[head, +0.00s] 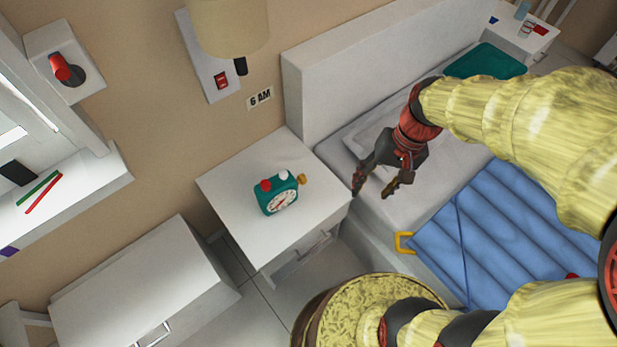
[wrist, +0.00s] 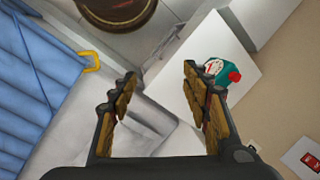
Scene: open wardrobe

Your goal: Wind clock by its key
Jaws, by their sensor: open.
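My gripper (head: 372,192) is open and empty, to the right of the clock, over the bed's edge near the nightstand. In the wrist view my gripper (wrist: 155,90) shows its fingers spread apart. The clock (wrist: 218,78) is partly hidden behind the right finger there, and its key cannot be made out.
A bed with a blue quilt (head: 510,235) and a yellow loop (head: 404,242) is at the right. A white cabinet (head: 145,290) stands at lower left.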

